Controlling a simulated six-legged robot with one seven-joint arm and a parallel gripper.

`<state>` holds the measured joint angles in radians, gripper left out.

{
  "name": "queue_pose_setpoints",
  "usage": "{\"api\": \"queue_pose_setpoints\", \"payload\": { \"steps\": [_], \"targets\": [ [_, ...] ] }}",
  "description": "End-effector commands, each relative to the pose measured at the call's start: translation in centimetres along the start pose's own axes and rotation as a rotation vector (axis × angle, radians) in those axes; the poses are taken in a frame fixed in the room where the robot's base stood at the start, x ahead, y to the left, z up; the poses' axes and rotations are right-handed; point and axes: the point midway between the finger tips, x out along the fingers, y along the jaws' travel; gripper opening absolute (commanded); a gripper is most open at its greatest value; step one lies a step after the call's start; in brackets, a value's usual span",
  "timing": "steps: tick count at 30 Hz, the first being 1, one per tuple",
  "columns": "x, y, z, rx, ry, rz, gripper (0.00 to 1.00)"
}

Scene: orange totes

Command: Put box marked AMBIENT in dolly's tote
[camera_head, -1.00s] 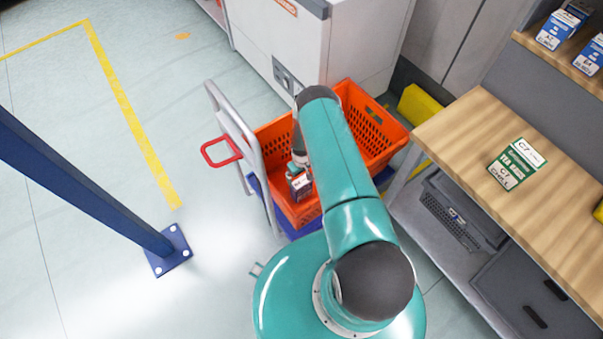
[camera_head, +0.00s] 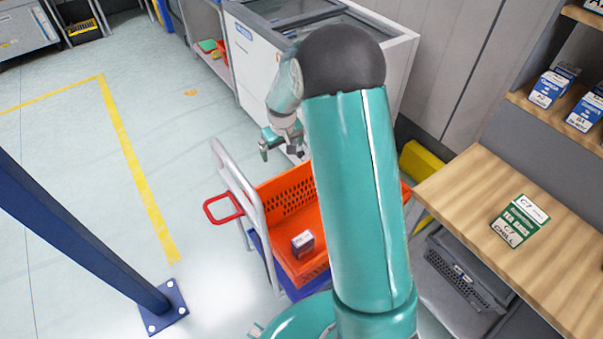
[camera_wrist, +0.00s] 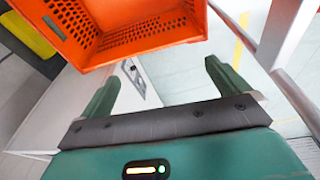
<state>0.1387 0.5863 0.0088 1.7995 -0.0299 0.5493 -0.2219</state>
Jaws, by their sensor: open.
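A small box (camera_head: 302,243) with a white top and dark and red sides lies in the orange tote (camera_head: 283,199) on the dolly (camera_head: 262,262). Its label is too small to read. My gripper (camera_head: 281,151) is raised above and behind the tote in the head view, open and empty, apart from the box. In the wrist view my gripper (camera_wrist: 160,90) shows two spread fingers with nothing between them. The tote (camera_wrist: 145,42) shows at the top of that view, its box not visible. My arm hides the tote's right part in the head view.
A green and white box marked C7 CHILL (camera_head: 519,221) stands on the wooden bench (camera_head: 470,190) at right. Blue and white boxes (camera_head: 550,88) sit on the shelf above. A white freezer (camera_head: 262,75) stands behind the dolly. A blue post (camera_head: 85,240) stands left; the floor between is clear.

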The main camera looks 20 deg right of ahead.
Motion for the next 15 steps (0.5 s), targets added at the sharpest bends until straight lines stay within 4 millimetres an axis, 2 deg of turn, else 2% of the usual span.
{"api": "queue_pose_setpoints", "payload": {
  "steps": [1,6,11,15],
  "targets": [
    [-2.9,-0.4,0.1,0.005,0.021,0.004,1.0],
    [-10.7,-1.9,1.9,0.023,0.064,0.008,1.0],
    [-17.2,-3.4,4.6,0.042,0.105,0.01,1.0],
    [-22.1,-4.7,7.8,0.057,0.142,0.009,1.0]
  ]
}}
